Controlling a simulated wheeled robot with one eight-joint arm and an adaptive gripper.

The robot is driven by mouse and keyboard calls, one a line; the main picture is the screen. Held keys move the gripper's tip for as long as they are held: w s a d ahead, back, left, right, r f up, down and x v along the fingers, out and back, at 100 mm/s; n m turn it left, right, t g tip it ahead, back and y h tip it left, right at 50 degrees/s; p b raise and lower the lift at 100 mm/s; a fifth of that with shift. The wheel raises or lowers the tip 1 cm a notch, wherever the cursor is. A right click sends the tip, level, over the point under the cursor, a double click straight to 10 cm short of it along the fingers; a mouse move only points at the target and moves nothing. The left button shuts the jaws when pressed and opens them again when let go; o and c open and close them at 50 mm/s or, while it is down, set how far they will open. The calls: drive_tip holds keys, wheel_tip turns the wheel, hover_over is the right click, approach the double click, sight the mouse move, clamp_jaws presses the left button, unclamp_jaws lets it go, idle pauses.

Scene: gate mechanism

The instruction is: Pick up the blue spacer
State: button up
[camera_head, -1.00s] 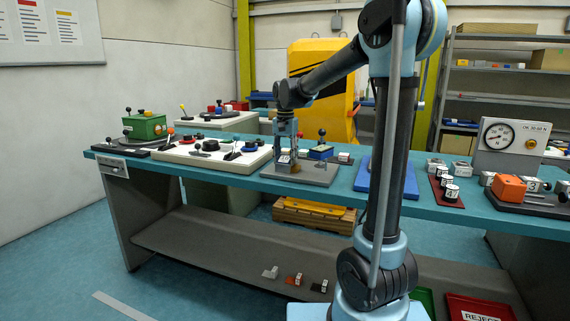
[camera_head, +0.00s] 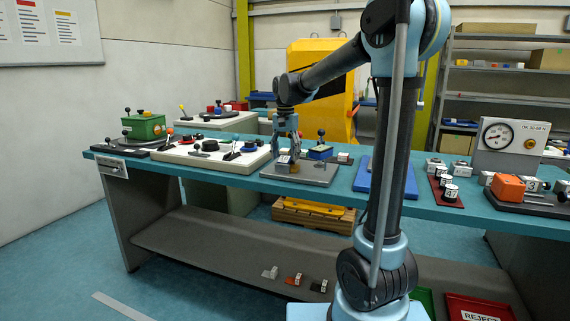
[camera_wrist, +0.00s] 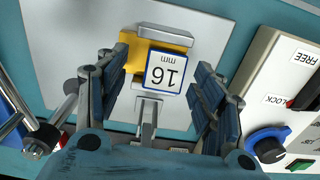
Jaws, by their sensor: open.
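The blue spacer (camera_wrist: 167,74) shows a white "16 mm" face with a blue border in the wrist view. It sits close against a yellow piece (camera_wrist: 131,58) over a grey plate. In the head view the spacer (camera_head: 284,159) is a small pale-labelled block on the grey plate (camera_head: 318,174). My gripper (camera_wrist: 160,66) is open, with one dark blue finger on each side of the spacer and gaps between. In the head view my gripper (camera_head: 286,151) is low over the plate. The spacer's underside is hidden.
A metal T-shaped part (camera_wrist: 150,108) lies just below the spacer. A white panel with a blue knob (camera_wrist: 268,142) and LOCK and FREE labels stands to the right.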

wheel_tip(320, 180, up, 15)
hover_over(283, 159)
wheel_tip(283, 159, down, 11)
drive_tip(key=shift+w+r, duration=0.1)
drive_tip(key=shift+d+f, duration=0.1)
drive_tip(key=shift+f, duration=2.75)
drive_tip(key=c, duration=1.3)
drive_tip(key=shift+o, duration=0.2)
